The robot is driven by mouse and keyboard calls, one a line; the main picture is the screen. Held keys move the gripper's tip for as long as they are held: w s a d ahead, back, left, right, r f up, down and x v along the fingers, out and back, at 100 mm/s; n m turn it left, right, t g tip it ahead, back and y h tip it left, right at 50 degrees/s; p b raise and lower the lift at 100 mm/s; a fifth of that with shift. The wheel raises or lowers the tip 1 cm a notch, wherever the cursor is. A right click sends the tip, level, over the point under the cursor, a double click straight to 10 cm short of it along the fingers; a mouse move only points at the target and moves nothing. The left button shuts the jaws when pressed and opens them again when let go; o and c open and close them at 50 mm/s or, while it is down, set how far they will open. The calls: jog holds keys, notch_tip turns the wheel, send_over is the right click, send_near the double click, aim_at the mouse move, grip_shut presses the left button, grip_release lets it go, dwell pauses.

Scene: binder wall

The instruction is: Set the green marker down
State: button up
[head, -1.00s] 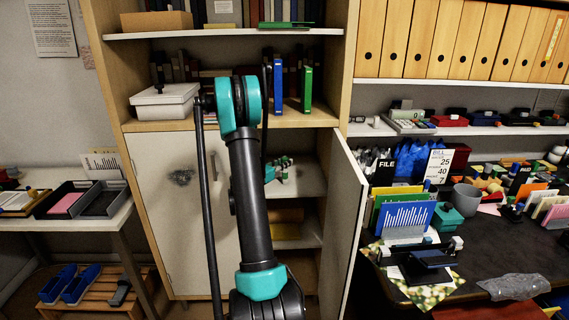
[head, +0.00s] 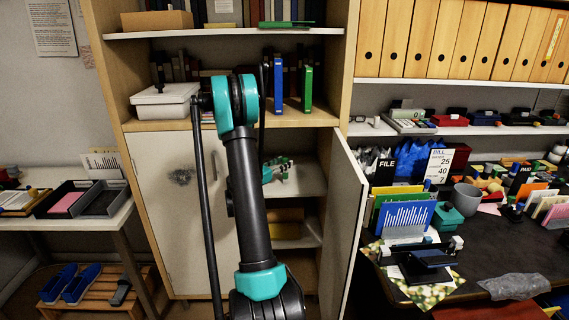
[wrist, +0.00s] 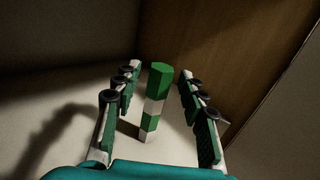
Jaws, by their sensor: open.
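The green marker (wrist: 155,100), banded green and white, stands upright on a pale shelf inside the cabinet in the wrist view. My gripper (wrist: 158,88) is open, with one finger on each side of the marker and a visible gap to both. In the head view my gripper (head: 277,171) is inside the open right-hand side of the cabinet, over the middle shelf (head: 308,186). The marker cannot be made out clearly in the head view, where my arm and gripper cover part of the shelf.
The open cabinet door (head: 345,225) stands just right of my gripper. In the wrist view a brown wooden panel (wrist: 235,50) rises close by on the right, and shelf floor is bare at left. A desk (head: 385,285) crowded with stationery is farther right.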

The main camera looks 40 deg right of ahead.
jog(key=s+a+f+m+y, duration=0.2)
jog(key=s+a+m+y, duration=0.4)
jog(key=a, duration=0.8)
jog(key=s+a+f+m+y, duration=0.3)
jog(key=s+a+m+y, duration=0.2)
jog(key=s+a, duration=0.7)
jog(key=s+a+f+m+y, duration=0.3)
jog(key=s+a+m+y, duration=0.3)
jog(key=a, duration=0.9)
jog(key=s+m, duration=0.3)
jog(key=shift+s+a+m+y, duration=0.15)
jog(key=shift+a+m+y, duration=0.15)
